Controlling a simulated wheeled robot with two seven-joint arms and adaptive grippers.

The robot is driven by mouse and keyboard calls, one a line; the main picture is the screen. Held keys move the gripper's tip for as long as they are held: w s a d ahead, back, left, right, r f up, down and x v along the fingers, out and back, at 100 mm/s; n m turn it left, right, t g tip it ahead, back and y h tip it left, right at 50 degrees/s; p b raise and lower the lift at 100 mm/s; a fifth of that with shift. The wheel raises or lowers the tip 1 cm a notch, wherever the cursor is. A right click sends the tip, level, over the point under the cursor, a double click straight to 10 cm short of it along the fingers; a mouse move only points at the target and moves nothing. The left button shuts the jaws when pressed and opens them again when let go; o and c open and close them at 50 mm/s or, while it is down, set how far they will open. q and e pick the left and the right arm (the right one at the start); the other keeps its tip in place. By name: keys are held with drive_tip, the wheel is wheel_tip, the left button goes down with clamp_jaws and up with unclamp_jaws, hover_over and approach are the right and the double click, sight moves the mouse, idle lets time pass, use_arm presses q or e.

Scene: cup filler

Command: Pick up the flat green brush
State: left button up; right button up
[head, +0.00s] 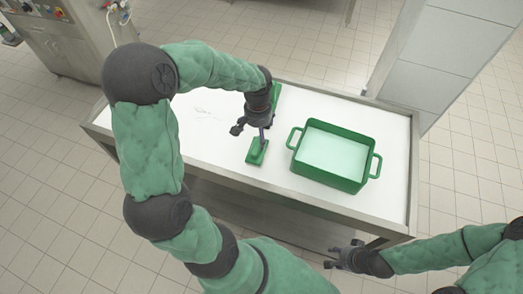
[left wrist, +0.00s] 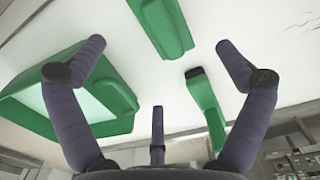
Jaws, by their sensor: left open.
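The flat green brush (head: 257,151) lies on the white table near its front edge, left of the green bin. In the left wrist view a flat, stepped green block at the top, which looks like this brush (left wrist: 163,28), lies ahead between the fingertips. My left gripper (head: 250,134) is open and empty, just above and behind the brush, with its fingers pointing down. They also show spread in the left wrist view (left wrist: 160,48). My right gripper (head: 342,255) is in front of the table, away from the brush, its fingers apart and empty.
A green bin (head: 331,179) with two handles stands on the table (head: 393,135) to the right. Another green object (head: 276,97) lies further back, partly hidden by my left arm; it also shows in the left wrist view (left wrist: 206,105). The table's left part is clear.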

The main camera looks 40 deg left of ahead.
sight(260, 151)
use_arm(q)
drive_tip(key=shift+w+f+b, duration=0.35)
drive_tip(key=shift+w+f, duration=0.05)
drive_tip(key=shift+f, duration=0.45)
wheel_tip(260, 151, down, 5)
drive_tip(key=shift+f+b, duration=0.1)
drive_tip(key=shift+b, duration=0.55)
drive_tip(key=f, duration=0.1)
drive_tip(key=f+b, duration=0.1)
drive_tip(key=f, duration=0.1)
drive_tip(key=f+b, duration=0.1)
drive_tip(key=f, duration=0.1)
drive_tip(key=shift+s+d+f, duration=0.1)
drive_tip(key=shift+s+d, duration=0.1)
drive_tip(key=shift+d, duration=0.05)
drive_tip(key=c, duration=1.1)
use_arm(e)
drive_tip(key=f, duration=0.4)
drive_tip(key=shift+w+f, duration=0.25)
drive_tip(key=shift+w, duration=0.1)
